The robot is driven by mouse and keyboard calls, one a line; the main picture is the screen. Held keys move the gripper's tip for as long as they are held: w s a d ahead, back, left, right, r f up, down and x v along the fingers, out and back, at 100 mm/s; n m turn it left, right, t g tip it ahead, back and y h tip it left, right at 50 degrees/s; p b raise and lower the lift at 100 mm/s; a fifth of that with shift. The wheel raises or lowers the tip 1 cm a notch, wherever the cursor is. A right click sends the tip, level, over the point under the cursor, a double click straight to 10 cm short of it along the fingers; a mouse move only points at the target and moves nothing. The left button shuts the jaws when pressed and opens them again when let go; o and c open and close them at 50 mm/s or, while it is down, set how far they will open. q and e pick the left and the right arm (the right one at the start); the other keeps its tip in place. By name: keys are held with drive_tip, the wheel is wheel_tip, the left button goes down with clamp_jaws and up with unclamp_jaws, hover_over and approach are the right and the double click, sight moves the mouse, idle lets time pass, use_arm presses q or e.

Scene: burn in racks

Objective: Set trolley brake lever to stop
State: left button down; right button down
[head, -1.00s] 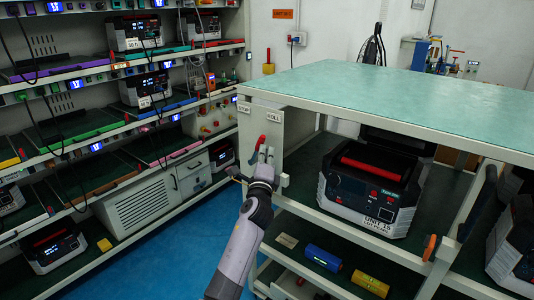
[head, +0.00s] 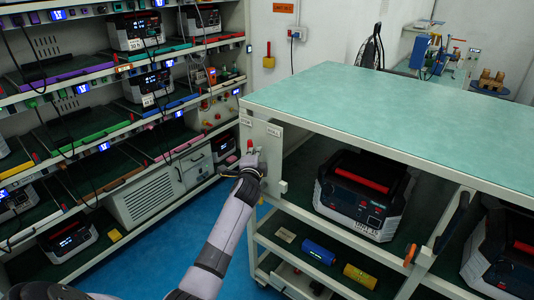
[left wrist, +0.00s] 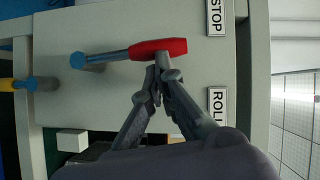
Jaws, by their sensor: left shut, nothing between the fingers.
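The brake lever's red grip (head: 250,146) stands near upright on the light end plate (head: 272,160) of the green-topped trolley. In the left wrist view the red lever grip (left wrist: 160,48) runs from a blue pivot (left wrist: 78,60) and its tip lies between the STOP label (left wrist: 216,16) and the ROLL label (left wrist: 217,106), nearer STOP. My left gripper (head: 253,160) is shut and empty. In the left wrist view its fingertips (left wrist: 158,72) are at the ROLL side of the red grip, apparently against it. My right gripper is not in view.
The trolley's green top (head: 400,105) overhangs shelves with a grey-and-black unit (head: 362,195), a blue cylinder (head: 318,252) and a yellow cylinder (head: 360,276). A rack of several units (head: 140,200) stands on the left. Blue floor (head: 180,245) is free between them.

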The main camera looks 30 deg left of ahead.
use_arm(q)
drive_tip(key=shift+w+a+r+p, duration=0.1)
drive_tip(key=shift+a+p, duration=0.15)
drive_tip(key=shift+a, duration=0.45)
drive_tip(key=shift+w+a+r+p, duration=0.1)
drive_tip(key=shift+a+p, duration=0.15)
drive_tip(key=shift+a, duration=0.4)
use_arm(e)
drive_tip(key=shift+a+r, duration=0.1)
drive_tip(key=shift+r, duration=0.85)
use_arm(q)
drive_tip(key=shift+a, duration=0.1)
